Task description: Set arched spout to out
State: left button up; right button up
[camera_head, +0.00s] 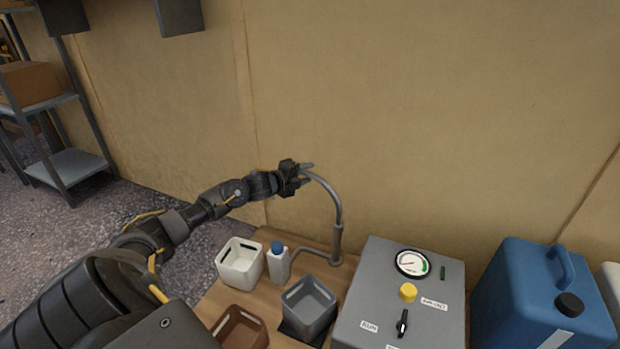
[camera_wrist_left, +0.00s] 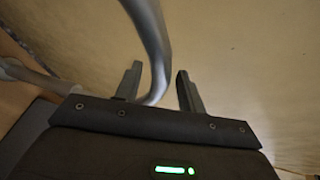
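The arched spout (camera_head: 337,212) is a grey metal tube. It rises from an upright post near the wall, and its top curves left to my left gripper (camera_head: 306,174). The gripper hides the spout's far end in the head view. In the left wrist view, the spout (camera_wrist_left: 153,40) passes between the two fingers of my left gripper (camera_wrist_left: 157,72). The fingers are apart, with a gap visible beside the tube, so the gripper is open around it. I see no readable marking for "out". My right gripper is not in view.
Below the spout stand a white container (camera_head: 240,262), a blue-capped bottle (camera_head: 278,264), a grey container (camera_head: 309,306) and a brown one (camera_head: 238,328). A grey control box (camera_head: 440,270) with a gauge and a blue canister (camera_head: 535,290) stand right. The wall is close behind.

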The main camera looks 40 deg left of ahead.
pick_arm(q)
jog(key=shift+b+x, duration=0.3)
jog(key=shift+x, duration=0.85)
grip_shut()
